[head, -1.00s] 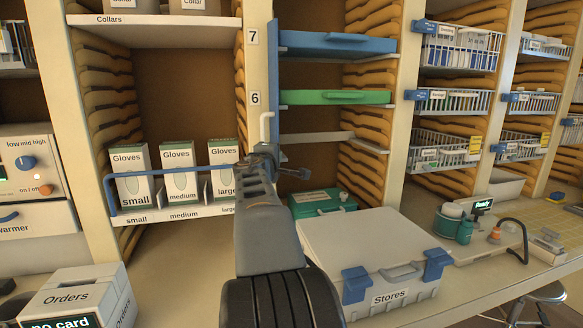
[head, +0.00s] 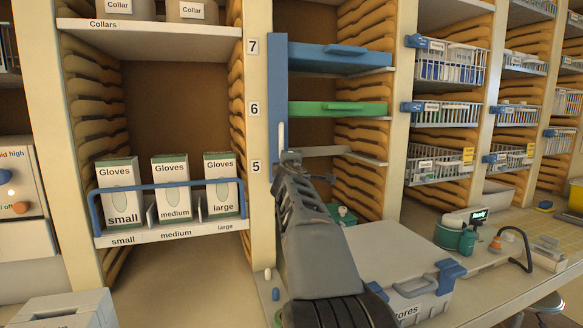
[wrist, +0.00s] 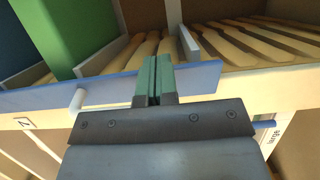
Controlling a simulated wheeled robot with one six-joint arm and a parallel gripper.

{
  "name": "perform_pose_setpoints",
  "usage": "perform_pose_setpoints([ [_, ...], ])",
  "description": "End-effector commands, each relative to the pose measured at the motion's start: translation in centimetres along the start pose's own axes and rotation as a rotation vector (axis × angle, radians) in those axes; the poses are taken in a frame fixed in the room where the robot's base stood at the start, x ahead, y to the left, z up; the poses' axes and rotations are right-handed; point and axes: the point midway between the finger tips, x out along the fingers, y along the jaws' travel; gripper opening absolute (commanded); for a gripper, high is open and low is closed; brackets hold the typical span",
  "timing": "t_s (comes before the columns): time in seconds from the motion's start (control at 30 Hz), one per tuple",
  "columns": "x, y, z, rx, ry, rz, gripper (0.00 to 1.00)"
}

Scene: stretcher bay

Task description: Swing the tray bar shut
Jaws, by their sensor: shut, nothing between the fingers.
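The tray bar (head: 277,75) is a long upright blue strip at the left edge of the tray bay, with a white handle (head: 282,135) low on it. It stands beside the left ends of the blue tray (head: 335,60) and green tray (head: 340,109), not across their full fronts. In the wrist view the bar (wrist: 205,77) runs across the picture, its white handle (wrist: 77,98) left of the fingers. My gripper (head: 290,157) is shut and empty near the bar's lower part. Its green fingertips (wrist: 154,62) overlap the bar in the wrist view; I cannot tell whether they touch it.
A glove shelf (head: 175,235) with a blue rail is at left, beyond the numbered post (head: 254,80). Below my arm a Stores case (head: 385,255) sits on the counter. Wire baskets (head: 445,113) fill the bays at right. An Orders box (head: 65,310) stands at lower left.

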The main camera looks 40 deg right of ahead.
Motion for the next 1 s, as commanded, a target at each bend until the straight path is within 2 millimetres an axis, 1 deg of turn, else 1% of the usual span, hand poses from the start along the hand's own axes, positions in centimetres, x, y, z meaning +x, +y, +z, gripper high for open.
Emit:
perform_pose_setpoints([
  [0.17,0.9,0.0,0.5,0.001,-0.004,-0.001,0.0],
  [0.43,1.9,0.0,0.7,0.0,-0.004,0.0,0.0],
  [1.0,2.3,0.0,0.7,0.001,-0.003,0.0,0.0],
])
